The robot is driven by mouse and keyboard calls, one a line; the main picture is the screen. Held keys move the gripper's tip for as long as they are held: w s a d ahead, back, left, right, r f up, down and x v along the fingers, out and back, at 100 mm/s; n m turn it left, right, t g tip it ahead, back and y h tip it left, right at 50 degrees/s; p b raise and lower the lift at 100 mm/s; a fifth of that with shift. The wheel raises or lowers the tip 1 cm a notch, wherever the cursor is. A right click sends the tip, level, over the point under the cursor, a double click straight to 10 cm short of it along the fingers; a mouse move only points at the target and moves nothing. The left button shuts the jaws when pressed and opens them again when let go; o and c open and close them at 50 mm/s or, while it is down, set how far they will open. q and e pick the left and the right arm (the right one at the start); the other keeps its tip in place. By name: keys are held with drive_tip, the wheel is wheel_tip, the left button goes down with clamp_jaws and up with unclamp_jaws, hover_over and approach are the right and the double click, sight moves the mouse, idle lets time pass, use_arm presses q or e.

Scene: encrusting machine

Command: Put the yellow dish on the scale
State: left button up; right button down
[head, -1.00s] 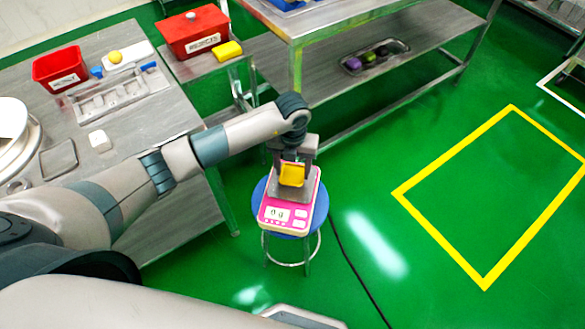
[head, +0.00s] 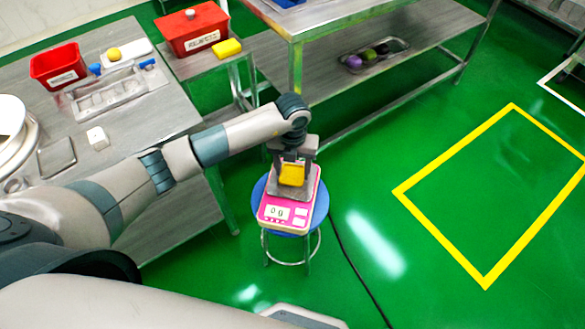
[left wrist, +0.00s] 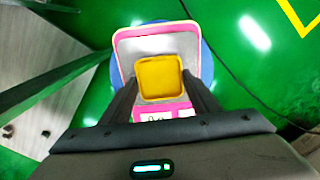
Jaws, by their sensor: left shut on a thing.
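The yellow dish (head: 292,175) is small and square and is held over the scale's grey plate in the head view. My left gripper (head: 292,160) is shut on it from above. In the left wrist view the dish (left wrist: 160,77) sits between the two fingers (left wrist: 160,95), over the plate. The pink and white scale (head: 284,215) stands on a blue round stool (head: 322,205), and its display appears to read 0 g. I cannot tell whether the dish touches the plate. My right gripper is not in view.
A metal table (head: 165,112) at left holds a red bin (head: 58,66), a tray and a white block. A red lidded box (head: 193,33) and a yellow block (head: 227,47) are behind. A black cable (head: 352,262) runs along the green floor, right of the stool.

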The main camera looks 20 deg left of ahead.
use_arm(q)
drive_tip(key=shift+f+b, duration=0.4)
drive_tip(key=shift+f, duration=0.3)
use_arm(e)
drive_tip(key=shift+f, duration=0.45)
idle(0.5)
use_arm(q)
drive_tip(key=o, duration=1.5)
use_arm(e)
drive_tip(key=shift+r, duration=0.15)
use_arm(q)
drive_tip(key=shift+r+p, duration=1.15)
drive_tip(key=shift+r, duration=0.3)
drive_tip(key=shift+r+p, duration=1.05)
drive_tip(key=shift+r, duration=0.3)
drive_tip(key=shift+r+p, duration=0.9)
drive_tip(key=shift+r, duration=0.3)
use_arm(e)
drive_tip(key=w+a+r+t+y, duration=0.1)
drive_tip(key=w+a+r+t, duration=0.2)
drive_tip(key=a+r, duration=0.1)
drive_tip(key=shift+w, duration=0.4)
